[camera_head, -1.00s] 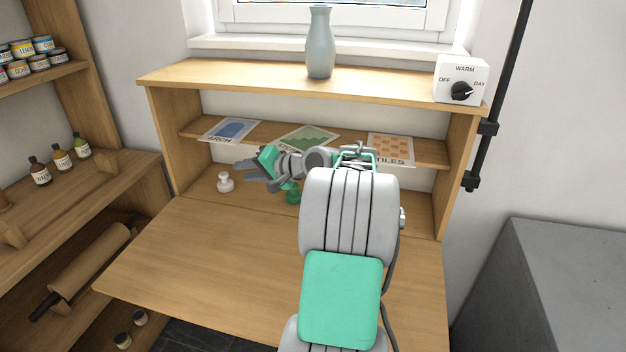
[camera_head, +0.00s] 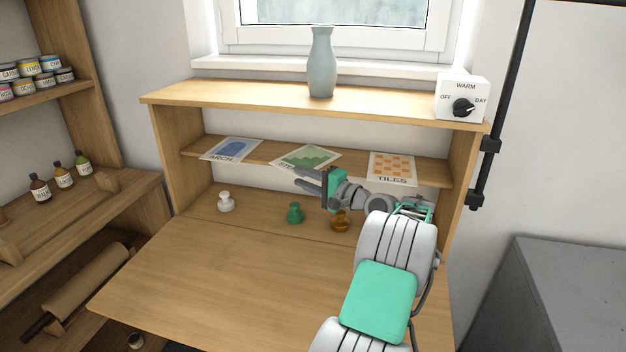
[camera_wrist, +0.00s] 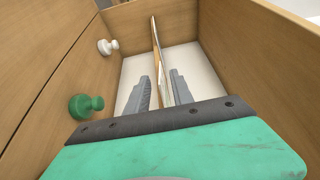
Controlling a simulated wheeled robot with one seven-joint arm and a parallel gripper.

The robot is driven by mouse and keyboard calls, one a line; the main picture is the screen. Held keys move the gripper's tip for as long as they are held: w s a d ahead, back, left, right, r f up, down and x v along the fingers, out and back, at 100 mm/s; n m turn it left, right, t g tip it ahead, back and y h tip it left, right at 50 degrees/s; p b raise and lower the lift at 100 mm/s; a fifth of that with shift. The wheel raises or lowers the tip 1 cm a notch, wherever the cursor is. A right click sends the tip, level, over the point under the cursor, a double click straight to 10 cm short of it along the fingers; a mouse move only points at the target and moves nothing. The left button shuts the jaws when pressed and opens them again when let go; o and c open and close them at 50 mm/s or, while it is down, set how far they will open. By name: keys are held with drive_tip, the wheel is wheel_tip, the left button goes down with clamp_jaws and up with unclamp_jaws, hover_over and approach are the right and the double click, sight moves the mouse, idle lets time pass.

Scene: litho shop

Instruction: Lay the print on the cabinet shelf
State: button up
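Three prints lie on the cabinet's inner shelf (camera_head: 358,167), each sticking out past its front edge: a blue arch print (camera_head: 232,149) at left, a green hills print (camera_head: 308,158) in the middle, and an orange tiles print (camera_head: 392,168) at right. The hills print lies askew. My gripper (camera_head: 300,179) is just below and in front of it in the head view, fingers apart and pointing left. In the wrist view my gripper (camera_wrist: 160,88) shows a gap between its fingers, with a thin sheet or shelf edge seen edge-on beyond; I cannot tell whether it is between them.
White (camera_head: 226,201), green (camera_head: 295,213) and amber (camera_head: 340,220) knobbed pieces stand on the cabinet floor, under the shelf. A vase (camera_head: 322,65) and a dial box (camera_head: 462,98) stand on top. The front desktop (camera_head: 210,275) is clear.

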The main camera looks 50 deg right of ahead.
sight(293, 173)
drive_tip(key=shift+w+a, duration=0.15)
drive_tip(key=shift+w, duration=1.8)
clamp_jaws()
